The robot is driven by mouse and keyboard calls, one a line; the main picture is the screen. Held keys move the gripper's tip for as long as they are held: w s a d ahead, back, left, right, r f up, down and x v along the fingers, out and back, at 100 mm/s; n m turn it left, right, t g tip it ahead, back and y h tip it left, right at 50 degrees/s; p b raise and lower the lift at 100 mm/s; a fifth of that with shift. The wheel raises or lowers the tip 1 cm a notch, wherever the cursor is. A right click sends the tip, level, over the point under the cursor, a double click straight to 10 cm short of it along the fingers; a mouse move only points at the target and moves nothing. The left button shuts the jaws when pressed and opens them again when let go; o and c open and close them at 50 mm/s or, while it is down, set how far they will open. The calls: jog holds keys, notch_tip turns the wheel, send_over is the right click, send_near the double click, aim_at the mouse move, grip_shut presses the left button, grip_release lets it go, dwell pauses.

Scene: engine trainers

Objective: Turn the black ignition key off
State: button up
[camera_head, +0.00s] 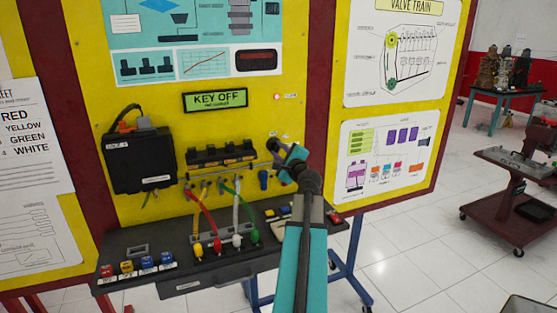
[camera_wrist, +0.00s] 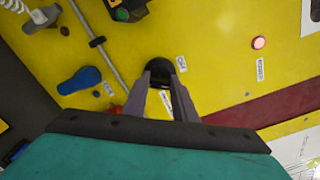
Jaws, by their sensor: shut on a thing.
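The black ignition key (camera_wrist: 159,72) is on the yellow panel in the wrist view. It is a dark round shape, mostly hidden between the jaws. My gripper (camera_wrist: 160,78) is shut on it, with one grey finger on each side. The green display (camera_head: 215,99) above reads "KEY OFF".
A red lamp (camera_head: 277,97) glows above my gripper. A blue handle (camera_wrist: 80,80) and a thin metal rod (camera_wrist: 98,43) are close by on the panel. Coloured cables (camera_head: 206,207) hang to the left. A dark shelf (camera_head: 190,275) juts out below.

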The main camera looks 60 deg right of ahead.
jog(key=n+b, duration=0.1)
jog(key=b, duration=0.1)
jog(key=n+b, duration=0.3)
jog(key=b, duration=0.1)
jog(key=shift+f+n, duration=0.25)
jog(key=shift+n, duration=0.05)
jog(key=shift+r+n+b, duration=0.15)
jog(key=shift+n+b, duration=0.65)
jog(key=shift+b, duration=0.4)
jog(key=shift+r, duration=0.1)
jog(key=o, duration=1)
jog(key=shift+w, duration=0.1)
jog(key=shift+o, duration=0.2)
jog(key=shift+a, duration=0.1)
jog(key=b+v, duration=0.2)
jog(key=v, duration=1.2)
